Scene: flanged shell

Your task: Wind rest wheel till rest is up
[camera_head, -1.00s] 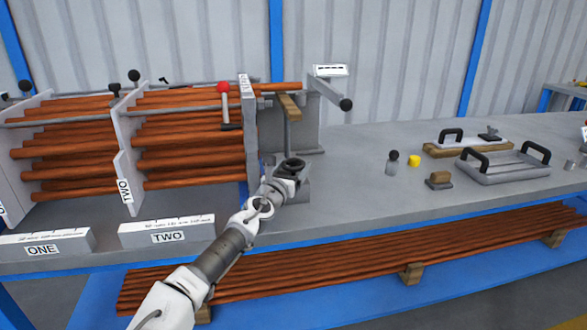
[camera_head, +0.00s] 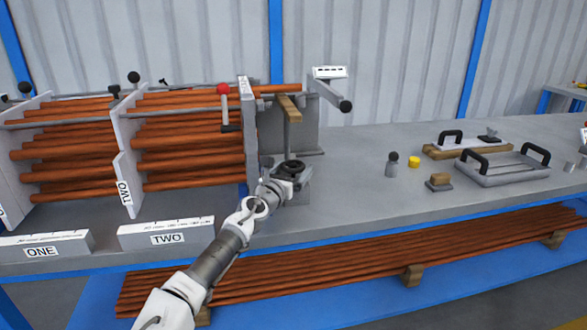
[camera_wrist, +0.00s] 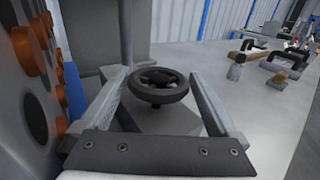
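The rest wheel is a small black handwheel (camera_head: 293,167) on a grey base at the bench's front; it also shows in the wrist view (camera_wrist: 158,86). My gripper (camera_wrist: 160,74) is open, its two grey fingers on either side of the wheel with a visible gap on both sides. In the head view my gripper (camera_head: 281,183) is at the wheel's near side. The rest looks to be the wooden block (camera_head: 290,107) on a grey post behind the wheel. A copper bar (camera_head: 282,88) sticks out just above it; whether they touch I cannot tell.
Racks of copper bars stand left, with a red-knobbed lever (camera_head: 223,89) at the end plate. An arm with a black knob (camera_head: 345,106) juts out right of the rest. A handled tray (camera_head: 502,167) and small blocks lie to the right. Bench between is clear.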

